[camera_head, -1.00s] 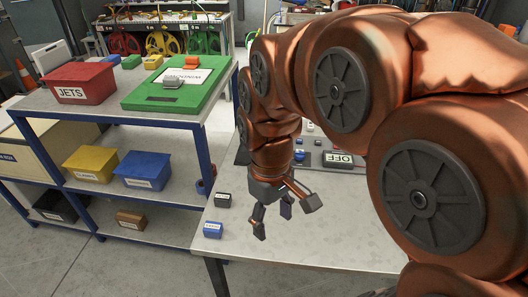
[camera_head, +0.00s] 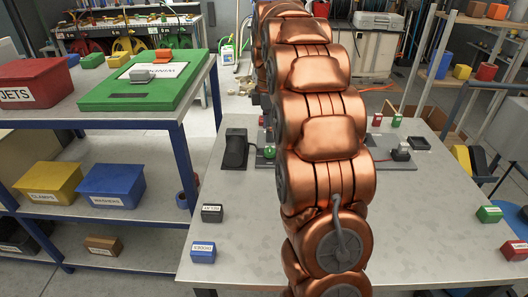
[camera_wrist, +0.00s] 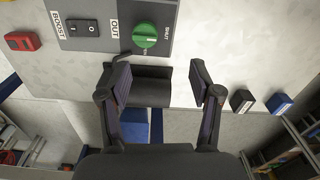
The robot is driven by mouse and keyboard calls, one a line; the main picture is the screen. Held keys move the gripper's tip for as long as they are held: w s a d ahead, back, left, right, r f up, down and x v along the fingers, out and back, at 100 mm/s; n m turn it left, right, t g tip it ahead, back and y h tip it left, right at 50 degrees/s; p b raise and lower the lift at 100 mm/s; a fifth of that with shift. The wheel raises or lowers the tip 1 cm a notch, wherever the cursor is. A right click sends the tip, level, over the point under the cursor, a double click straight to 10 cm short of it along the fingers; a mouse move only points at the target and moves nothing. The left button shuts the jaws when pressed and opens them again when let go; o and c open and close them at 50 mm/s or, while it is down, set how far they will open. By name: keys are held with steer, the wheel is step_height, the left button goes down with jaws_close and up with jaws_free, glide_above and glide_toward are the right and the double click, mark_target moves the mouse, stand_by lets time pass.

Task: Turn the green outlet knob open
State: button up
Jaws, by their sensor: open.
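The green outlet knob (camera_wrist: 146,36) is round, on a grey panel (camera_wrist: 96,10) at the top of the wrist view. A label reading OUT is on its left and one that seems to read SHUT on its right. Its exact turn is too small to read. It also shows in the head view (camera_head: 269,152), just left of my arm. My gripper (camera_wrist: 160,75) is open in the wrist view, its fingers apart and below the knob, not touching it. A dark block (camera_wrist: 152,86) shows between the fingers. In the head view my arm hides the gripper.
A switch labelled BOOST (camera_wrist: 82,28) is left of the knob. A dark upright unit (camera_head: 235,148) stands beside the panel. Small black (camera_head: 212,213) and blue (camera_head: 203,252) boxes sit on the table's left edge. The shelf unit (camera_head: 150,124) is further left.

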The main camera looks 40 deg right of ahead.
mark_target(270, 149)
steer(key=shift+w+d+f+n, duration=0.3)
steer(key=shift+w+d+f, duration=0.3)
steer(key=shift+w+d, duration=0.25)
steer(key=shift+a+f, duration=0.1)
steer(key=shift+f, duration=3.7)
steer(key=c, duration=1.1)
